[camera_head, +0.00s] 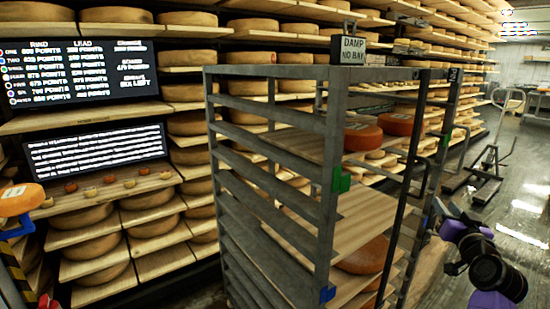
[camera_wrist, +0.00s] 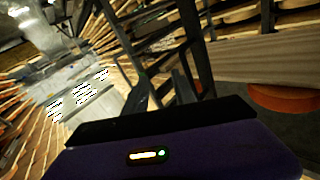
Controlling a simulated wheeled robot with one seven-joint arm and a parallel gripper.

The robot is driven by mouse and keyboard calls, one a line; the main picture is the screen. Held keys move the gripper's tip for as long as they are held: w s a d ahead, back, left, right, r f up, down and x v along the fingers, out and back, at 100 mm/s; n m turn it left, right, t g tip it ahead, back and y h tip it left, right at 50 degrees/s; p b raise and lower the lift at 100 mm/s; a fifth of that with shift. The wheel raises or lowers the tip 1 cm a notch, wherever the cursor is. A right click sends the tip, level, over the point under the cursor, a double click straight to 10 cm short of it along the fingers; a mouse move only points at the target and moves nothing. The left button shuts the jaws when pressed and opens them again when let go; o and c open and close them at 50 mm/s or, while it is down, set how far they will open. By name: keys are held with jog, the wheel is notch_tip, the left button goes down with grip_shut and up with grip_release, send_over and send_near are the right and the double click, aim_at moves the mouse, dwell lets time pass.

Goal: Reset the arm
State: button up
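My gripper (camera_head: 443,212) is at the right of the head view, just right of the grey metal rack (camera_head: 325,150). In the wrist view my gripper (camera_wrist: 163,88) shows two dark fingers standing apart with nothing between them. The rack stands in the middle of the head view and bears wooden boards (camera_head: 372,215). Two orange-red cheese wheels (camera_head: 401,124) sit on an upper board, and another wheel (camera_head: 365,257) sits lower down. An orange wheel (camera_wrist: 285,98) below a board shows at the right of the wrist view.
Shelves full of cheese wheels (camera_head: 86,218) line the left and back. Dark boards with writing (camera_head: 95,152) hang at left. A sign reading "DAMP NO BAY" (camera_head: 353,49) tops the rack. A wheeled metal frame (camera_head: 490,160) stands at right on open grey floor (camera_head: 525,190).

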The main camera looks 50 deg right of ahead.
jog(key=w+a+f+n+t+y, duration=0.1)
jog(key=w+a+f, duration=0.2)
jog(key=a, duration=0.4)
jog(key=w+a+f+n+t, duration=0.1)
jog(key=w+a+f, duration=0.3)
jog(key=a, duration=0.4)
jog(key=w+a+f+n+t+y, duration=0.1)
jog(key=a+f+n+t+y, duration=0.15)
jog(key=a, duration=1.05)
jog(key=a+f+n+t+y, duration=0.1)
jog(key=a+n+t+y, duration=0.25)
jog(key=a, duration=0.95)
jog(key=s+a+f+n+g+y, duration=0.1)
jog(key=s+a+f+n+y, duration=0.1)
jog(key=a, duration=0.7)
jog(key=s+a+f+n+g+y, duration=0.1)
jog(key=s+a+f+n+y, duration=0.1)
jog(key=s+a+n+y, duration=0.2)
jog(key=s+a+y, duration=0.3)
jog(key=s+a, duration=0.2)
jog(key=a, duration=0.1)
jog(key=shift+g, duration=0.3)
jog(key=shift+d, duration=0.2)
